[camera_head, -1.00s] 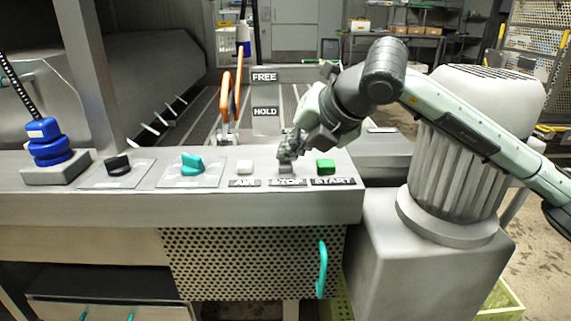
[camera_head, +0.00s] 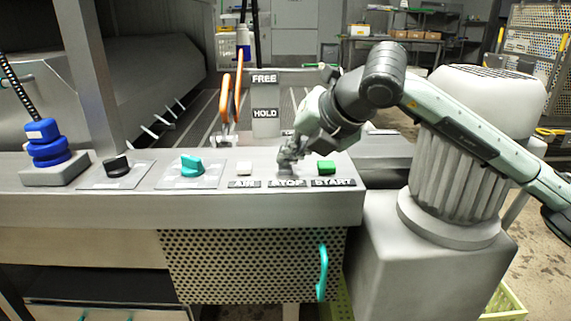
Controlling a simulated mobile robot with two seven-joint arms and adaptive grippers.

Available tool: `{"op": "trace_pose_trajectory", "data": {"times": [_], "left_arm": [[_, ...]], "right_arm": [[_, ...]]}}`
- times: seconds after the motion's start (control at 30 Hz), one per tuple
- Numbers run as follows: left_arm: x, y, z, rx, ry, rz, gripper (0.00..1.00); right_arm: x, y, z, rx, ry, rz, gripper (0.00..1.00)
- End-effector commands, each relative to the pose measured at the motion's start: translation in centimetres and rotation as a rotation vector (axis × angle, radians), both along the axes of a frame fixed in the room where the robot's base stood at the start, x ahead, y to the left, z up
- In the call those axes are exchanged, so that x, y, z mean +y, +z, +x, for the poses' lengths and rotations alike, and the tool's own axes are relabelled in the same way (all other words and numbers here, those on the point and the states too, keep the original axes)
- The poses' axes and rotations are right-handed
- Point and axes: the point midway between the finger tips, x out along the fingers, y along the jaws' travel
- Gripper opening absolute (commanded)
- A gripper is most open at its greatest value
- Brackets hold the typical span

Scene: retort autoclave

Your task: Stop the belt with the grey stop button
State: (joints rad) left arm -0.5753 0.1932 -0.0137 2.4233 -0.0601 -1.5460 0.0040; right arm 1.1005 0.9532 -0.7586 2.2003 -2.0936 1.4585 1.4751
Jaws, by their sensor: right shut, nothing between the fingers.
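The control panel (camera_head: 110,203) has a row of controls along its top. The STOP label (camera_head: 287,184) lies between the AIR label (camera_head: 243,185) and the START label (camera_head: 333,183). My right gripper (camera_head: 287,169) is shut and empty, pointing down right behind the STOP label, where the grey stop button sits. My left gripper is not in view.
A white button (camera_head: 244,167) is left of my gripper and a green button (camera_head: 326,166) close to its right. Further left are a teal knob (camera_head: 192,165), a black knob (camera_head: 117,165) and a blue stacked device (camera_head: 46,146). An orange-handled lever (camera_head: 226,98) stands behind the panel.

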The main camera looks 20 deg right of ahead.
Motion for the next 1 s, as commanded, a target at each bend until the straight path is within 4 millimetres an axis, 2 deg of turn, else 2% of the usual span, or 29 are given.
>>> {"op": "trace_pose_trajectory", "data": {"times": [0.4, 0.77, 1.0], "left_arm": [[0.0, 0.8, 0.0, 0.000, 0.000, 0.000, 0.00], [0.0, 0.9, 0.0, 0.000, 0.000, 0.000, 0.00], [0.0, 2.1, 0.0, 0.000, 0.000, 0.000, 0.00]], "right_arm": [[0.0, 1.8, 0.0, 0.002, 0.001, -0.001, 0.00], [0.0, 2.0, 0.0, 0.001, 0.001, 0.000, 0.00], [0.1, 4.1, 0.0, -0.001, 0.001, 0.001, 0.00]]}}
